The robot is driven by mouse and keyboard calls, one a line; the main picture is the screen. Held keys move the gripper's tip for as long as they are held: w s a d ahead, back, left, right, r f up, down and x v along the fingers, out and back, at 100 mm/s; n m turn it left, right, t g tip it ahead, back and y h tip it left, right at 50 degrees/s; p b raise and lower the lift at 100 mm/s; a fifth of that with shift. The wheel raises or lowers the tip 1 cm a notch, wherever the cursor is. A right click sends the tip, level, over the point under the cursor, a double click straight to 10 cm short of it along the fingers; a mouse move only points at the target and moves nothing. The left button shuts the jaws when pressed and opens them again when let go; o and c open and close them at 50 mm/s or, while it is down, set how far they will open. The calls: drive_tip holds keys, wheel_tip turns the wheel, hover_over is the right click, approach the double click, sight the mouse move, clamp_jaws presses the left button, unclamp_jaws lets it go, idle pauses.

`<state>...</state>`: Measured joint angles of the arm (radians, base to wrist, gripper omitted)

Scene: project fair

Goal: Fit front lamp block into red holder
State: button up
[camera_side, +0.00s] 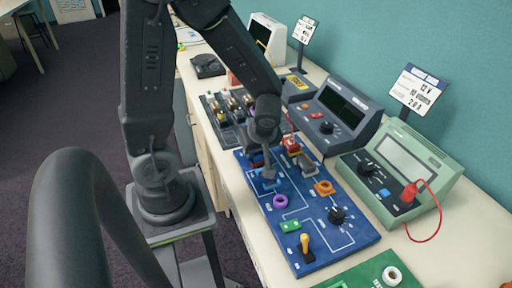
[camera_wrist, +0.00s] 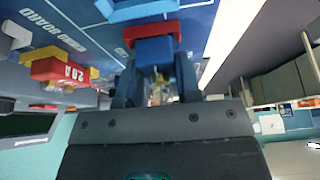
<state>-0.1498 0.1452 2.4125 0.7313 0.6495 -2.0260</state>
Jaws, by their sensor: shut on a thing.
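My gripper (camera_wrist: 156,88) is shut on a blue block (camera_wrist: 155,50), which I take for the front lamp block. In the wrist view a red piece (camera_wrist: 150,30), apparently the red holder, lies right at the block's far end. I cannot tell whether the block is inside it or only against it. In the side view my gripper (camera_side: 268,170) points down low over the upper left part of the blue board (camera_side: 310,238). The block and the red holder are mostly hidden there by the gripper.
A light blue holder (camera_side: 268,184) is close by the gripper. A purple ring (camera_side: 280,201), an orange holder (camera_side: 324,187), a black knob (camera_side: 337,215) and a yellow-topped lever (camera_side: 305,243) stand on the board. A red block marked 2.0 A (camera_wrist: 58,70) is nearby. Meters line the wall side.

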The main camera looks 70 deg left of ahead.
drive_tip(key=shift+f, duration=0.25)
drive_tip(key=o, duration=1.5)
drive_tip(key=shift+r, duration=4.05)
drive_tip(key=s+d+r+m+t+h, duration=0.1)
drive_tip(key=d+r+m+t, duration=0.1)
drive_tip(key=m, duration=0.4)
drive_tip(key=s+d+r+m+t+h, duration=0.1)
drive_tip(key=s+d+r+m+h, duration=0.1)
drive_tip(key=d+r+m, duration=0.3)
drive_tip(key=s+d+r+m+t+h, duration=0.1)
drive_tip(key=d+r+m+t, duration=0.1)
drive_tip(key=d+r+m, duration=0.2)
drive_tip(key=shift+s+d+m+t+h, duration=0.15)
drive_tip(key=shift+s+d+m+h, duration=0.1)
drive_tip(key=shift+m, duration=0.5)
drive_tip(key=shift+s+d+m+t+h, duration=0.15)
drive_tip(key=shift+d+m, duration=0.1)
drive_tip(key=shift+m, duration=0.5)
